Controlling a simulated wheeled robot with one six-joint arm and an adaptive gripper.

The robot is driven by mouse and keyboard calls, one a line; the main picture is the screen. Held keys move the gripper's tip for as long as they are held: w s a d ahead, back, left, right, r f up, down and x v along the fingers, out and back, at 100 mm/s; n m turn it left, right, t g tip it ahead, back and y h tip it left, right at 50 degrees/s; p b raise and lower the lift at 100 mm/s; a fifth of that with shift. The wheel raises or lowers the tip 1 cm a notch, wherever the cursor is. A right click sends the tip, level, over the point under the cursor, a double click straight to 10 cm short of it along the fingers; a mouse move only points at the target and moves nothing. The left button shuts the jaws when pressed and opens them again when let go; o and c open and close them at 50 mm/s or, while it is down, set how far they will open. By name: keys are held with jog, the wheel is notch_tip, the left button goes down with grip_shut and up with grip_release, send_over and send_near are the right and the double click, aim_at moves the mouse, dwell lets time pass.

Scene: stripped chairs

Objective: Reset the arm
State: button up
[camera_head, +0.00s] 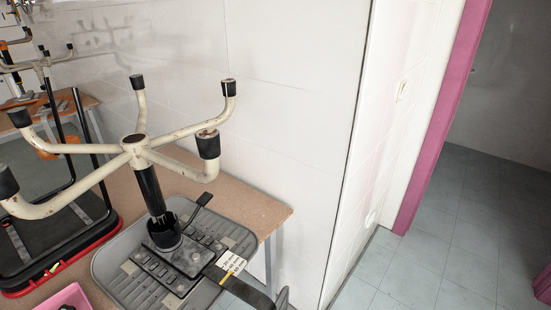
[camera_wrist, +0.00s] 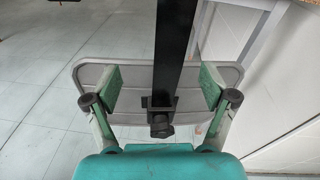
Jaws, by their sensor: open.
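My gripper (camera_wrist: 161,78) shows in the wrist view with its teal body at the bottom and two green-padded fingers spread wide. A black upright bar (camera_wrist: 175,45) with a bracket and knob at its lower end stands in the view between the fingers, with clear space on both sides. A grey panel (camera_wrist: 137,77) with rounded corners lies behind the bar and fingers. Nothing is held. In the head view I cannot make out the gripper; an upturned chair with a cream five-armed base (camera_head: 133,148) and a grey ribbed seat (camera_head: 122,272) is on the table.
The chair rests on a brown wooden table (camera_head: 262,207) against a white tiled wall (camera_head: 290,90). A black frame with a red edge (camera_head: 62,262) and a pink tray (camera_head: 70,297) are at the left. A pink door frame (camera_head: 440,120) opens onto clear tiled floor (camera_head: 470,225) at the right.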

jog(key=s+d+f+n+h, duration=0.4)
jog(key=s+f+h, duration=0.25)
jog(key=s, duration=0.45)
jog(key=s+d+r+n+t+h, duration=0.1)
jog(key=s+d+n+h, duration=0.35)
jog(key=s, duration=0.45)
jog(key=s+d+r+n+t+h, duration=0.1)
jog(key=s+d+r+n, duration=0.1)
jog(key=s+r+n, duration=0.2)
jog(key=s+d+r+n+t+h, duration=0.1)
jog(key=s+r+n, duration=0.3)
jog(key=r, duration=0.7)
jog(key=s+d+r+n+t+h, duration=0.1)
jog(key=s+d+r+n+t, duration=0.1)
jog(key=r+n, duration=0.5)
jog(key=s+d, duration=0.1)
jog(key=s, duration=0.1)
jog(key=shift+s+d+r, duration=0.2)
jog(key=shift+s+r, duration=0.1)
jog(key=shift+s, duration=0.05)
